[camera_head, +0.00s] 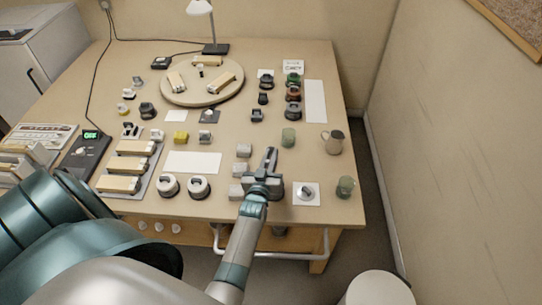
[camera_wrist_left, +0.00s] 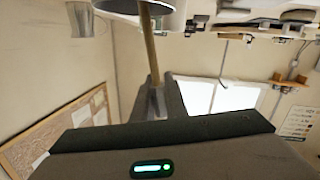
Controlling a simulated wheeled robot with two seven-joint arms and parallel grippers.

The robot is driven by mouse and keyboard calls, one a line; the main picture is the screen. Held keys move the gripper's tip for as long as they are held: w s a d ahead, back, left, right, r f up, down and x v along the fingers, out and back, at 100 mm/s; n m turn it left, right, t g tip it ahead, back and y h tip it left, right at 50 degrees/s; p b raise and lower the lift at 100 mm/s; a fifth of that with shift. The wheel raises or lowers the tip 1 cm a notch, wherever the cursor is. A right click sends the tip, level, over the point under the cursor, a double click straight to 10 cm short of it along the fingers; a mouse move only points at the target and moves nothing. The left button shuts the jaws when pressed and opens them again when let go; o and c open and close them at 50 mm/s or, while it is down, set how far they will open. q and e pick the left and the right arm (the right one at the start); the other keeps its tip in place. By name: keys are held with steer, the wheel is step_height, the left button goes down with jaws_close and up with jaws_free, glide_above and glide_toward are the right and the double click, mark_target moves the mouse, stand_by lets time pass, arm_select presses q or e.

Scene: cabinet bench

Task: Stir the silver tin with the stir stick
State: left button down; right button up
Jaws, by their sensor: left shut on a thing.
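My left gripper (camera_head: 268,163) is over the front right part of the bench, beside several small grey blocks. It is shut on the stir stick, a thin wooden rod (camera_wrist_left: 149,45) that shows in the left wrist view, where the fingers (camera_wrist_left: 160,98) close on one end. The stick's other end meets a dark round shape with a pale rim (camera_wrist_left: 140,6), cut off by the frame; I cannot tell if this is the tin. In the head view a small silvery round thing (camera_head: 305,192) sits on a white square right of the gripper; whether it is the silver tin is unclear.
A grey metal jug (camera_head: 333,143) and green cups (camera_head: 289,137) (camera_head: 345,187) stand at the right. Two white-and-black round pieces (camera_head: 199,187) lie left of the gripper. A round board (camera_head: 202,94) and a lamp (camera_head: 202,8) are farther back. A white strip (camera_head: 194,162) is bare.

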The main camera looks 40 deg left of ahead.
arm_select(q)
step_height(320, 180, up, 6)
steer(key=a+p, duration=0.1)
steer(key=p, duration=0.4)
steer(key=shift+a+r+p, duration=0.15)
steer(key=shift+r+p, duration=0.1)
steer(key=shift+p, duration=0.15)
stand_by(1.1)
steer(key=shift+r+p, duration=0.55)
steer(key=shift+r, duration=1.95)
